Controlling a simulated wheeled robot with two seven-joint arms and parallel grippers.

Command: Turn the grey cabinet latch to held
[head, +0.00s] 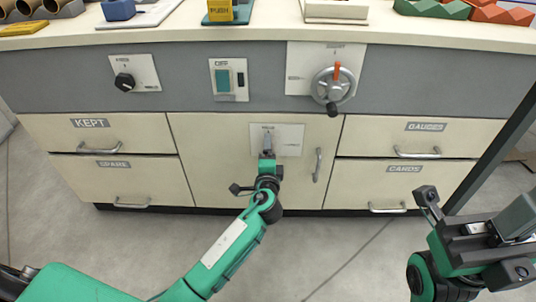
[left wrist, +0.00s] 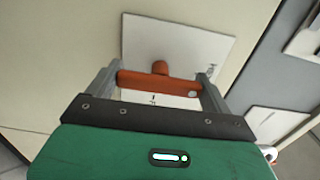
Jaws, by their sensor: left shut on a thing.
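The cabinet latch plate (head: 290,140) is a pale rectangle on the middle cabinet door (head: 215,160). It also shows in the left wrist view (left wrist: 180,42), tilted in the picture. My left gripper (head: 267,157) is at the left part of this plate and covers most of the latch in the head view. In the left wrist view, my left gripper (left wrist: 158,82) has its two fingers at the ends of a reddish-brown latch bar (left wrist: 145,79), which lies between them with a short stub at its middle. My right gripper (head: 426,196) is at the lower right, away from the cabinet; its finger opening is unclear.
A door handle (head: 318,164) stands right of the plate. Above are a black knob (head: 124,82), a switch panel (head: 222,80) and a handwheel (head: 333,86). Drawers with handles flank the door. The countertop (head: 250,32) carries several objects. The floor in front is clear.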

